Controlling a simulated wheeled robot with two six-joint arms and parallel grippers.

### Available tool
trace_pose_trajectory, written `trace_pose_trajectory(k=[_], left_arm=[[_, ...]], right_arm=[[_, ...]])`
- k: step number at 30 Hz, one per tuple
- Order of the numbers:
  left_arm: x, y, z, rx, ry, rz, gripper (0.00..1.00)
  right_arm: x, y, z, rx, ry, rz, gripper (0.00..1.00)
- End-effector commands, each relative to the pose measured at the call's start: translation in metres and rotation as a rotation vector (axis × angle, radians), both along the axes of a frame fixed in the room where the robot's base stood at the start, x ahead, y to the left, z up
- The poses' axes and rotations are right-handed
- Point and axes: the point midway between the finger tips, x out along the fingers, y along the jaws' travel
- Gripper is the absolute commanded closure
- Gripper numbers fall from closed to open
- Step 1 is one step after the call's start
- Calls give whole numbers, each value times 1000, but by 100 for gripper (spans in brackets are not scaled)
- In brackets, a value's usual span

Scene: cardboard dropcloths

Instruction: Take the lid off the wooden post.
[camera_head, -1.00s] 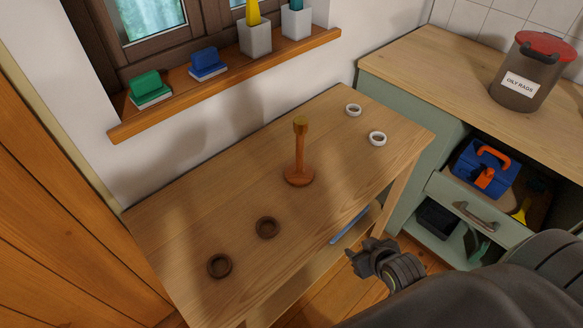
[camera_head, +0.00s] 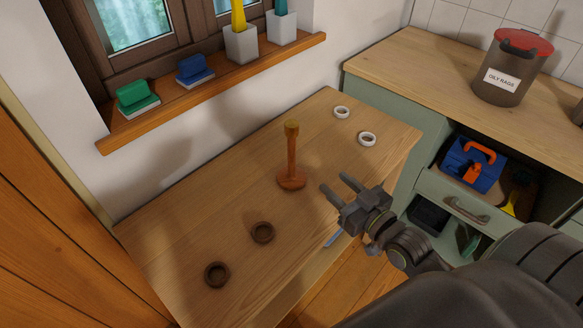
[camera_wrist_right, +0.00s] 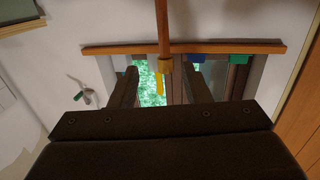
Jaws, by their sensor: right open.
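The wooden post (camera_head: 291,155) stands upright on a round base on the wooden table. An olive-brown cap, which looks like the lid (camera_head: 291,127), sits on its top. My right gripper (camera_head: 336,183) is open and empty, to the right of the post and apart from it, fingers pointing toward it. In the right wrist view the picture is upside down; the post (camera_wrist_right: 163,28) hangs from the top edge and its lid (camera_wrist_right: 165,65) shows between the two finger tips. My left gripper is not in view.
Two dark rings (camera_head: 262,232) lie on the table (camera_head: 190,225) left of the post, and two white rings (camera_head: 367,138) at its far right. A windowsill (camera_head: 215,92) with blocks and pots runs behind. A green cabinet (camera_head: 385,128) with an oily rags bin (camera_head: 510,68) stands right.

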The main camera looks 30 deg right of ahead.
Motion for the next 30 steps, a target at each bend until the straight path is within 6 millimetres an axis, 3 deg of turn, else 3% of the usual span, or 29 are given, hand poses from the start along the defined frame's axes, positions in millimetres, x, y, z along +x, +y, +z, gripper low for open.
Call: trace_pose_trajectory(k=[18,26,30], left_arm=[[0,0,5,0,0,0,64],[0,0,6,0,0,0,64],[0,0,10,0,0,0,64]], right_arm=[[103,15,-5,1,0,0,57],[121,19,-6,1,2,0,57],[139,26,-7,3,0,0,57]])
